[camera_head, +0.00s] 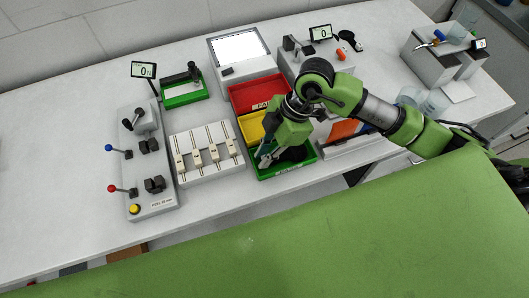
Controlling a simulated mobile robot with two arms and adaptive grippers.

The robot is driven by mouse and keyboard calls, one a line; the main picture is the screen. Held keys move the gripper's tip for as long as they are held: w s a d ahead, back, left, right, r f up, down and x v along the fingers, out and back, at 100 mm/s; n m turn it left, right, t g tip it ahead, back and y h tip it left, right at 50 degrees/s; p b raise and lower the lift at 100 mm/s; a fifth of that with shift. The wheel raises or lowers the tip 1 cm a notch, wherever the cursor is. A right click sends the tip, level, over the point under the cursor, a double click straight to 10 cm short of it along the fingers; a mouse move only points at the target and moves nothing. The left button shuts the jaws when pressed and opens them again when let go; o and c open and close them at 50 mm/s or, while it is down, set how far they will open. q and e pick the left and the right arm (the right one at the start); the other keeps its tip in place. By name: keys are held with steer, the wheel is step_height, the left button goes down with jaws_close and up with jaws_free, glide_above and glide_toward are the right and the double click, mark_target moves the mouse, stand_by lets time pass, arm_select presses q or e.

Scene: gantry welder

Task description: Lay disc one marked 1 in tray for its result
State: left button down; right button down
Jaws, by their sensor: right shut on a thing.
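My right gripper (268,157) reaches in from the right and points down over the green tray (291,167), at the near end of a column of three trays. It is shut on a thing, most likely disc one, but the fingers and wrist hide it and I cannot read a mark. I cannot tell whether it touches the tray floor. The yellow tray (250,128) lies behind, partly covered by my wrist. The red tray (253,93), with a partly hidden label starting "FA", is farthest back. My left gripper is not in view.
Left of the trays stands a grey rack (207,155) with several pale pieces. Further left are a lever fixture (148,165) and a gauge with a "0" display (143,70). A lit panel (239,47) stands behind. The table's left end is clear.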

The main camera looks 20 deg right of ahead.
mark_target(281, 157)
steer(key=shift+f, duration=0.3)
steer(key=c, duration=2)
jaws_free()
steer(key=shift+r, duration=0.45)
steer(key=b+v, duration=0.1)
steer(key=v, duration=1.1)
steer(key=shift+r, duration=0.15)
